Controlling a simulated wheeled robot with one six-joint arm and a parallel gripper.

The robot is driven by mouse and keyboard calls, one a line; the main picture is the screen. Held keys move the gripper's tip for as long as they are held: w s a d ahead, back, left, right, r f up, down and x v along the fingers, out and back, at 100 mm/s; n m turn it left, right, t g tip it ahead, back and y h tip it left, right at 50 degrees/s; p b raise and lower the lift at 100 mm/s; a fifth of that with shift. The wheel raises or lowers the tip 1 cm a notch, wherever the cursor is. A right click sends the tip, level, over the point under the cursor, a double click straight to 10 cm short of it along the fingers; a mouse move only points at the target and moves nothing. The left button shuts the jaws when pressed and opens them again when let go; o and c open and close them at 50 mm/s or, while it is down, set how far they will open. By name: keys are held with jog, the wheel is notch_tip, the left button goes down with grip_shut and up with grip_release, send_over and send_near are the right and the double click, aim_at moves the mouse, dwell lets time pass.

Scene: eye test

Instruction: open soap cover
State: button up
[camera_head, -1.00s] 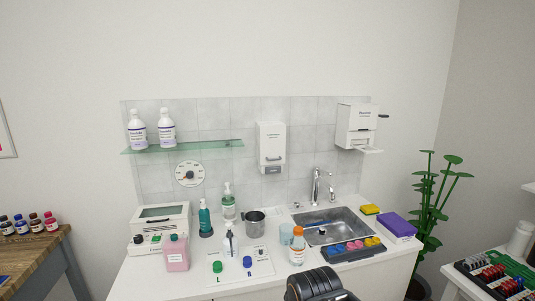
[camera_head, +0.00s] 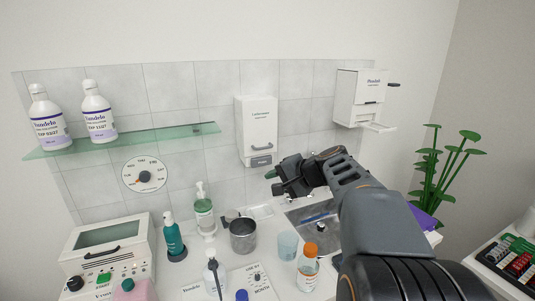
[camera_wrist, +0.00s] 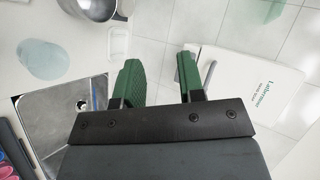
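A white soap dispenser (camera_head: 257,115) hangs on the tiled wall. Its front cover is closed, with a grey handle (camera_head: 262,161) at its lower end. My gripper (camera_head: 283,178) is just below and right of the handle, empty. In the wrist view the two green fingers of my gripper (camera_wrist: 161,70) are apart with only tile and wall between them. The dispenser (camera_wrist: 252,100) lies to the right there, and its handle (camera_wrist: 210,73) shows just right of the right finger. Whether the finger touches it I cannot tell.
A second white dispenser (camera_head: 360,93) with a side lever hangs to the right. A glass shelf (camera_head: 160,138) with two bottles is at the left. Below are a metal mug (camera_head: 243,236), a blue cup (camera_head: 287,245), bottles and a sink (camera_wrist: 55,115).

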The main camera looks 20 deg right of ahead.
aim_at(266, 148)
jog(key=w+d+r+m+t, duration=0.3)
jog(key=w+d+r+t, duration=0.15)
jog(key=d, duration=0.45)
jog(key=shift+m, duration=0.3)
jog(key=x, duration=0.3)
jog(key=p+x, duration=0.1)
jog(key=x, duration=0.3)
jog(key=p+x, duration=0.1)
jog(key=x, duration=0.3)
jog(key=shift+w+d+r, duration=0.1)
jog(key=shift+d+r, duration=0.05)
jog(key=shift+r, duration=0.1)
jog(key=shift+w+a+f, duration=0.2)
jog(key=shift+w+a, duration=0.1)
jog(key=shift+w, duration=0.3)
jog(key=shift+c, duration=0.4)
grip_shut()
